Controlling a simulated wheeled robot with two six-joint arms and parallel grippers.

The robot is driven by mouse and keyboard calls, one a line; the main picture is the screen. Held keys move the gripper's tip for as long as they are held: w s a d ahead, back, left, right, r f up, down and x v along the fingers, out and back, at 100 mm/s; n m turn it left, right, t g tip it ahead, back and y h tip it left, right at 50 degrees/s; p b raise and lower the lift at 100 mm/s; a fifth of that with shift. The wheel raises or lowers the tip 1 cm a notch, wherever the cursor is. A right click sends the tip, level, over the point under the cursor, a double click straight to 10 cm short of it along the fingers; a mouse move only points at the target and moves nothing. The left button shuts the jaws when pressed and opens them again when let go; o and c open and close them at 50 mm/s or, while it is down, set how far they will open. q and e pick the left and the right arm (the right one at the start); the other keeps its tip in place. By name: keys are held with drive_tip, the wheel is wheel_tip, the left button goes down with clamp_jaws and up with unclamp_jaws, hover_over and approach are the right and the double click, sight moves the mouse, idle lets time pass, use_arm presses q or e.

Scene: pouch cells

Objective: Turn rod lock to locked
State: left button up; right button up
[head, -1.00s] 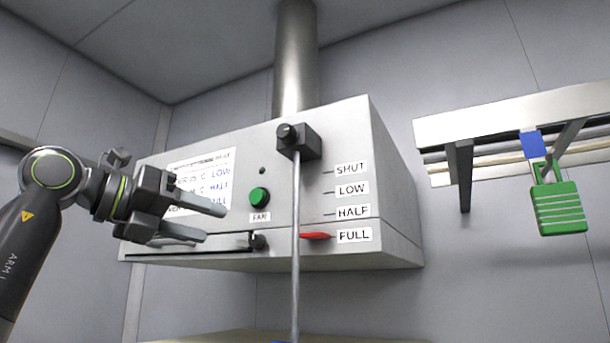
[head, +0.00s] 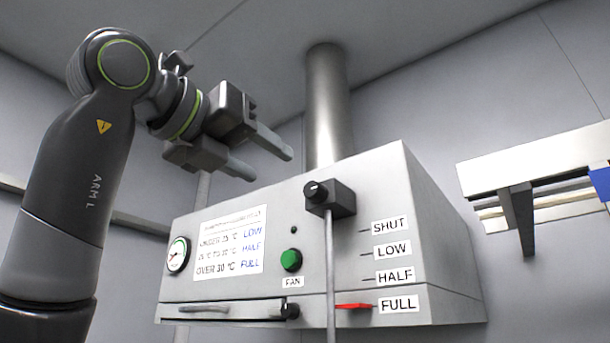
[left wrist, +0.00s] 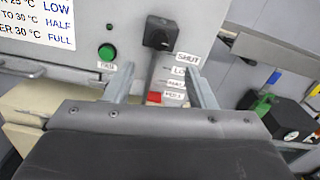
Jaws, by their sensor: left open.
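The rod lock is a black block with a round knob (head: 330,197) on the front of the grey hood box (head: 350,240). It also shows in the left wrist view as a black block (left wrist: 160,33). A thin grey rod (head: 331,270) runs down from it in the head view. A red pointer (head: 353,306) sits beside the FULL label (head: 398,304). My left gripper (head: 268,163) is open and empty, raised above the hood's top left, apart from the lock. In the left wrist view its fingers (left wrist: 160,72) frame the rod area. Any lock markings are too small to read.
A green FAN button (head: 291,260), a round gauge (head: 178,254) and a printed notice (head: 230,243) are on the hood front. A metal pipe (head: 325,105) rises behind. A wall rail (head: 535,168) is at the right. A green item (left wrist: 263,103) shows in the left wrist view.

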sight(310, 189)
use_arm(q)
drive_tip(key=p+x, duration=0.3)
drive_tip(key=x, duration=0.6)
drive_tip(key=shift+w+d+r+p, duration=0.1)
drive_tip(key=shift+w+d+p, duration=0.1)
drive_tip(key=shift+p, duration=0.2)
drive_tip(key=shift+w+d, duration=0.25)
drive_tip(key=shift+w, duration=0.1)
drive_tip(key=c, duration=1)
